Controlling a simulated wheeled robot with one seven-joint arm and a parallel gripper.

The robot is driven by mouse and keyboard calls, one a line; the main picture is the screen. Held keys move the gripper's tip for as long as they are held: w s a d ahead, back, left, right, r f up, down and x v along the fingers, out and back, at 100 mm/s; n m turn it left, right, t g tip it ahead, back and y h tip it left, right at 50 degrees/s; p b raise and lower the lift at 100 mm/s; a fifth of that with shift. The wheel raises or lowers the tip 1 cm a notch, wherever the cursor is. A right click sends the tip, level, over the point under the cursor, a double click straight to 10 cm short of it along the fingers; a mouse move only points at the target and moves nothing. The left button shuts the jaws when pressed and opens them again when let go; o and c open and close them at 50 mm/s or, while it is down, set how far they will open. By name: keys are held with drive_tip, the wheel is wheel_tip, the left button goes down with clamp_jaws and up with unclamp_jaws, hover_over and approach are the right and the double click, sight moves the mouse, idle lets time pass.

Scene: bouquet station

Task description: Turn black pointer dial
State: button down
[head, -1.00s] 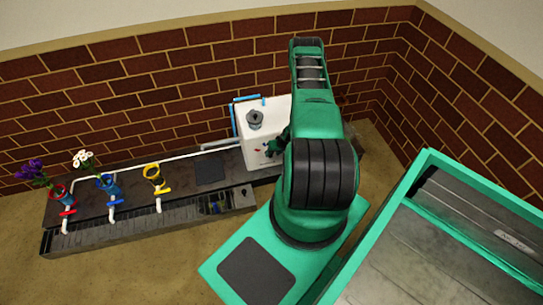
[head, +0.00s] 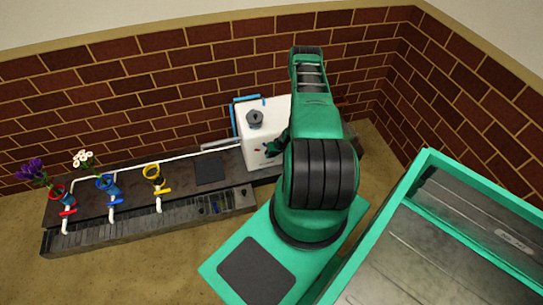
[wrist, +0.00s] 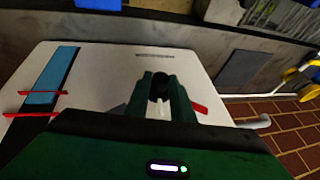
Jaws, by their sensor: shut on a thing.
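The black pointer dial (wrist: 160,86) is on the face of the white box, with a pale strip visible just below it in the wrist view. My gripper (wrist: 162,80) has its green fingers on either side of the dial and is shut on it. A red mark (wrist: 200,108) lies just right of the fingers. In the head view the white box (head: 280,114) stands against the brick wall. My gripper (head: 274,148) is at its front, and my arm hides part of that face and the dial.
A blue strip (wrist: 52,76) and thin red bars are left on the box. Left along the bench are red (head: 57,191), blue (head: 105,181) and yellow (head: 152,171) rings; the first two hold flowers. A dark pad (head: 210,171) lies between.

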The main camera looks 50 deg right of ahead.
drive_tip(key=shift+s+d+f+m+t+y, duration=0.1)
drive_tip(key=shift+d+m+t+y, duration=0.1)
drive_tip(key=shift+t+y, duration=0.4)
drive_tip(key=shift+s+d+m+t+y, duration=0.1)
drive_tip(key=shift+d+m+t+y, duration=0.1)
drive_tip(key=shift+t+y, duration=0.35)
drive_tip(key=c, duration=1.5)
unclamp_jaws()
drive_tip(key=shift+c, duration=0.2)
drive_tip(key=shift+y, duration=0.25)
drive_tip(key=v, duration=1)
drive_tip(key=shift+r, duration=0.4)
drive_tip(key=shift+g, duration=0.25)
